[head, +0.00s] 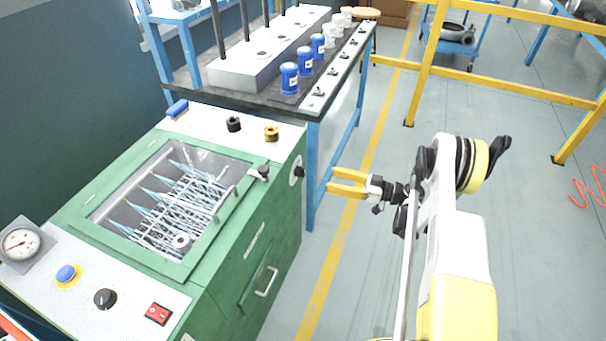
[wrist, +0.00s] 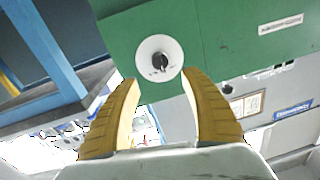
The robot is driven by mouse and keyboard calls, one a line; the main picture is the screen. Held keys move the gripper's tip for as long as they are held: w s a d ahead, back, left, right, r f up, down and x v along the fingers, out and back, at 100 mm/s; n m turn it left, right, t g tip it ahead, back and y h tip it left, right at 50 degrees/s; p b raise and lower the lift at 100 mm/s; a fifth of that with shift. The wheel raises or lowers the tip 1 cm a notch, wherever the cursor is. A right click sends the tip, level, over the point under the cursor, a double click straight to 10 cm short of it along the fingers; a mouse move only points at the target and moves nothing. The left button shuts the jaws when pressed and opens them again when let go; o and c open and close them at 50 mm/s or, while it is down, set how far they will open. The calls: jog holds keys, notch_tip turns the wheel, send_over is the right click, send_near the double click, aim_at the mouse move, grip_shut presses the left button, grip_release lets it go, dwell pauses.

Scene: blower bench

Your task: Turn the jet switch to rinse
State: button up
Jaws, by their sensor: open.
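A round white dial with a black knob, apparently the jet switch (head: 297,172), is on the right side wall of the green machine (head: 262,215). In the wrist view the dial (wrist: 160,58) faces me on the green panel, with small marks below the knob that are too small to read. My gripper (head: 332,181) is open and empty, its two yellow fingers pointing at the dial from the right, with a gap between them and the knob. In the wrist view the fingertips (wrist: 160,76) stand apart, below and to either side of the dial.
A blue-legged bench (head: 345,75) with blue containers stands behind.

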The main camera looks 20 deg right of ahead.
aim_at(303, 176)
jog(key=b+x, duration=0.2)
jog(key=x, duration=0.8)
jog(key=shift+w+a, duration=0.2)
jog(key=shift+a, duration=0.05)
jog(key=shift+c, duration=0.2)
grip_shut()
